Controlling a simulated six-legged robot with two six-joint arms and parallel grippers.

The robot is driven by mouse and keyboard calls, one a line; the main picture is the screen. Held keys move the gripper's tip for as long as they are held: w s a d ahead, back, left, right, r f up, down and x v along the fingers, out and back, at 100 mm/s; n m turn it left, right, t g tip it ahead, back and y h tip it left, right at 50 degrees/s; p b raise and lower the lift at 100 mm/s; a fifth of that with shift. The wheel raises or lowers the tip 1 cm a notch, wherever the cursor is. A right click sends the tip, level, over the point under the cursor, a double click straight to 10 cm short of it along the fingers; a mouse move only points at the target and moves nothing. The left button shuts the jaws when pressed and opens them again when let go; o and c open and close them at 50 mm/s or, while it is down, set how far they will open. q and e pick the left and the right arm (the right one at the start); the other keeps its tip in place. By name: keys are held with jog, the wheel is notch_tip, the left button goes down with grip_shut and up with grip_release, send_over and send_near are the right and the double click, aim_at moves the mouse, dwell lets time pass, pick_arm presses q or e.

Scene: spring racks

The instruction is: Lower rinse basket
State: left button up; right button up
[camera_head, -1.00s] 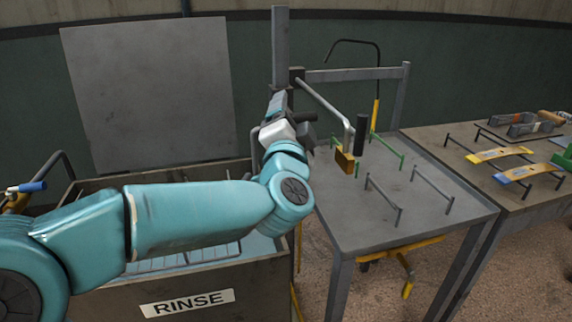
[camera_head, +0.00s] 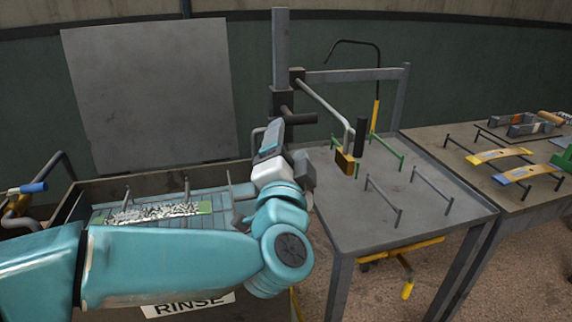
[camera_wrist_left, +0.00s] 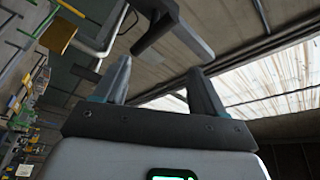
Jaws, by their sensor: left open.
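My left gripper (camera_head: 282,150) is open and empty, at the upright column just right of the rinse tank. In the left wrist view its two fingers (camera_wrist_left: 160,88) stand apart and point up, with a dark bar-shaped handle (camera_wrist_left: 172,28) beyond their tips. In the head view a black handle (camera_head: 300,119) sticks out from the column slightly above the gripper; I see a gap between them. The rinse basket (camera_head: 187,190) shows as thin upright rods in the tank (camera_head: 150,177), partly hidden by my arm. A green-ended strip with pale metal pieces (camera_head: 160,212) lies there. My right gripper is not visible.
A metal table (camera_head: 440,205) right of the tank carries low grey and green stands. A further bench (camera_head: 520,195) holds blue and yellow strips. A large grey panel (camera_head: 150,90) stands behind the tank.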

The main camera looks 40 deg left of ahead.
pick_arm(q)
jog(key=shift+p+v, duration=0.35)
jog(key=shift+v, duration=1.85)
jog(key=shift+f, duration=0.1)
jog(key=shift+w, duration=0.1)
jog(key=shift+p, duration=0.3)
jog(key=shift+f, duration=0.1)
